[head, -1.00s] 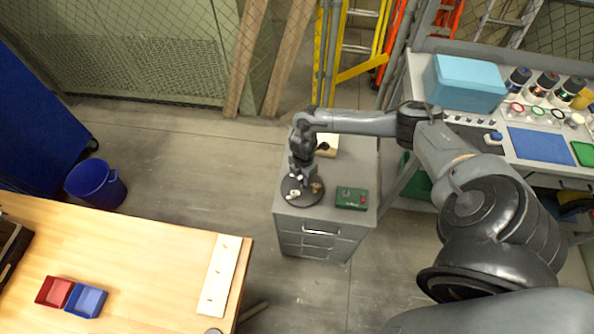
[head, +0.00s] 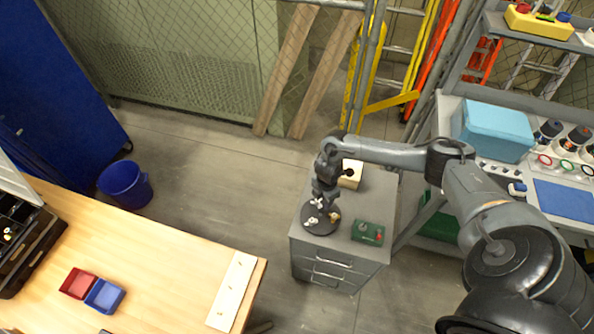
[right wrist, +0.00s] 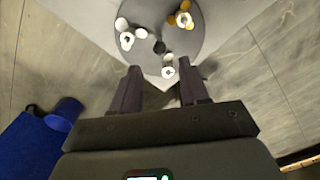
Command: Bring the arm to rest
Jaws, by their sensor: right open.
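My right gripper (head: 322,203) hangs above the back part of a dark round disc (head: 321,228) on the grey drawer cabinet (head: 340,257). In the right wrist view the gripper (right wrist: 161,75) has its two fingers apart, with nothing held between them. The disc (right wrist: 195,45) there carries small propeller-like pieces. One white piece (right wrist: 127,38) is at the left, another white piece (right wrist: 168,68) is near the disc's edge, just beyond the fingertips, and a yellow one (right wrist: 184,19) is at the far side. My left gripper is not in view.
A green box with a red button (head: 368,232) and a beige block (head: 351,174) share the cabinet top. A wooden table (head: 150,270) with red (head: 78,283) and blue (head: 104,296) trays stands left. A workbench with a light-blue case (head: 493,132) is right.

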